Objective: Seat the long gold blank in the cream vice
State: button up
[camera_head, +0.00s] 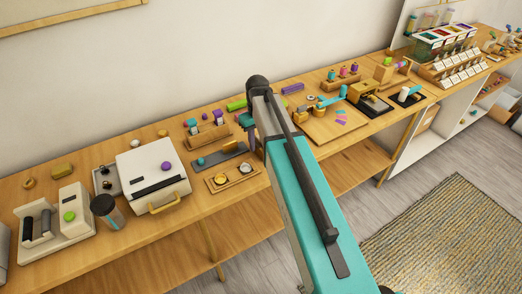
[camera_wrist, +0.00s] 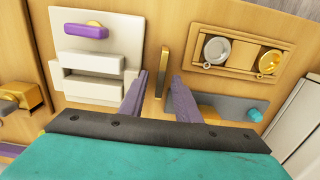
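In the wrist view the cream vice (camera_wrist: 103,62) is at upper left, with two pale jaw blocks and a purple handle (camera_wrist: 85,31). A long, thin gold bar (camera_wrist: 163,52), which looks like the long gold blank, is on the wooden table just right of the vice. My gripper (camera_wrist: 160,76) is open, its two purplish fingers apart on either side of the near part of the bar. Gaps show between the bar and both fingers; its height relative to the fingertips is unclear.
A wooden tray (camera_wrist: 201,67) with a silver and a gold round piece lies right of the bar. A wooden block with a gold top (camera_wrist: 20,97) is at far left. A white machine (camera_head: 152,178) stands farther left in the head view.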

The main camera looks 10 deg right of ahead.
aim_at(258, 145)
grip_shut()
jog(key=shift+r, duration=0.15)
dwell(0.4)
jog(key=shift+r+b, duration=0.95)
jog(key=shift+r, duration=0.65)
jog(key=s+a+b, duration=0.2)
jog(key=s+a, duration=0.2)
jog(key=s, duration=0.3)
jog(key=s+a+r+b, duration=0.1)
jog(key=s+a+b, duration=0.1)
jog(key=s+a, duration=0.2)
jog(key=shift+s+r, duration=0.25)
jog(key=shift+s, duration=1.2)
jog(key=shift+d, duration=0.1)
